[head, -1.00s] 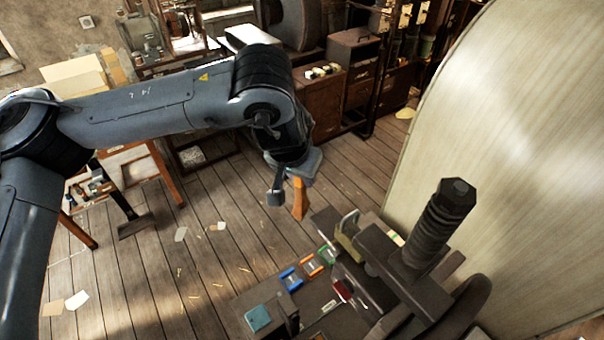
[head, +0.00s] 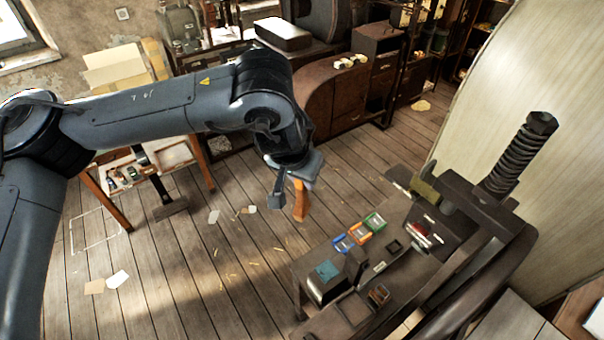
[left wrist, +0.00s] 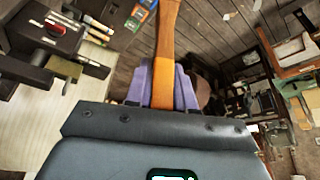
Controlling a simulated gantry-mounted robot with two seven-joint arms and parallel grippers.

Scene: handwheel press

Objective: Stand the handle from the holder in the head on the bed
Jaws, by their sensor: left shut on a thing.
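My left gripper (head: 290,186) is shut on an orange-brown wooden handle (head: 299,206). It holds the handle in the air, left of the press, with its lower end hanging above the floor. In the left wrist view the handle (left wrist: 165,45) runs between the two purplish finger pads (left wrist: 162,88), and its far end is cut off by the top edge. The press (head: 470,215) has a dark frame and a thick threaded screw (head: 520,160). A small dark square piece (head: 394,246) lies on its bed; I cannot tell whether it is the head. My right gripper is not in view.
Open wooden floor (head: 230,270) separates arm and press.

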